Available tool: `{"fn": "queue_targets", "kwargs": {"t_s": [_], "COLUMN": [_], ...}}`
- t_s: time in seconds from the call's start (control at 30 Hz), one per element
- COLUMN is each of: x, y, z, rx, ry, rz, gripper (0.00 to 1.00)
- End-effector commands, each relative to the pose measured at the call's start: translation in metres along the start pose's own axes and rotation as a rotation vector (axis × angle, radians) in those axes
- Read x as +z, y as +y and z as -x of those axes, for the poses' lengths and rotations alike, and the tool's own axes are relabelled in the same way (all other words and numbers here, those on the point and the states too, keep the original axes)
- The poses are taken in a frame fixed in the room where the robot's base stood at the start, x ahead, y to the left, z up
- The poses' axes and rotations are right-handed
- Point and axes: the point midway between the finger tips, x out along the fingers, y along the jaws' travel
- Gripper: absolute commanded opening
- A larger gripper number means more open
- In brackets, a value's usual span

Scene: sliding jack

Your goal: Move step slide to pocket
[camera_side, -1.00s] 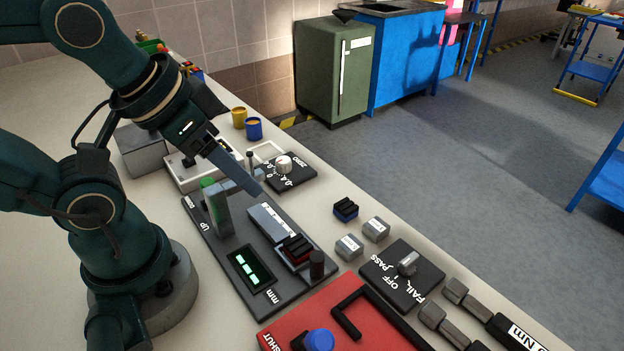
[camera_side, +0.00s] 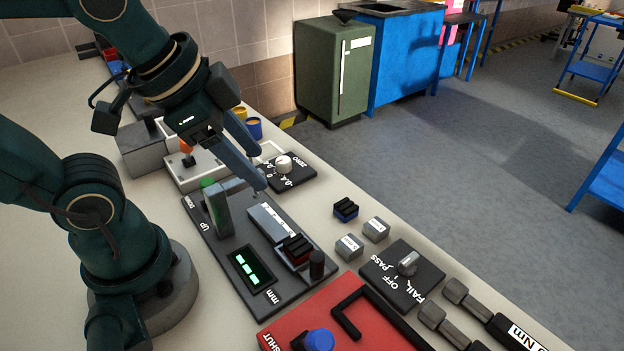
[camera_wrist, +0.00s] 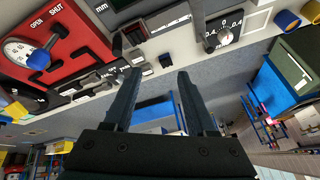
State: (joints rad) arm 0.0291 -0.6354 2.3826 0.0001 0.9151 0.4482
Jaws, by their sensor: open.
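A dark gauge plate (camera_side: 215,245) marked "mm" and "UP" carries a grey upright, a lit green display (camera_side: 249,268) and a long grey block (camera_side: 268,224). A red and black stepped block (camera_side: 296,248) sits at the near end of that block, beside a black knob (camera_side: 317,265). A blue and black stepped block (camera_side: 345,209) lies loose on the table; it also shows in the wrist view (camera_wrist: 166,60). I cannot tell which part is the pocket. My gripper (camera_side: 262,170) is open and empty above the plate's far right edge; its spread fingers show in the wrist view (camera_wrist: 158,74).
Two grey labelled blocks (camera_side: 349,247) (camera_side: 376,229) lie near the loose stepped block. A "ZERO" dial panel (camera_side: 285,172) is beyond the plate, a PASS/FAIL switch box (camera_side: 405,275) at right, and a red panel (camera_side: 345,315) in front. Yellow and blue cups stand behind.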

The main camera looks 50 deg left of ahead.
Motion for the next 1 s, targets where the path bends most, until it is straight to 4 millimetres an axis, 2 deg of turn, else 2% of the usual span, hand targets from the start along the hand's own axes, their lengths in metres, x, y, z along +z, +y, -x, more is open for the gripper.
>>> {"fn": "queue_targets", "kwargs": {"t_s": [0.27, 0.4, 0.5, 0.7, 1.0], "x": [-0.033, -0.044, -0.047, -0.04, -0.025], "y": [0.015, 0.033, 0.048, 0.072, 0.084], "z": [-0.026, -0.051, -0.069, -0.094, -0.115], "rx": [0.14, 0.239, 0.307, 0.396, 0.427], "ry": [-0.095, -0.145, -0.18, -0.249, -0.279], "rz": [-0.551, -0.814, -0.949, -1.05, -1.074], "gripper": [0.57, 0.57, 0.57, 0.57, 0.57]}}
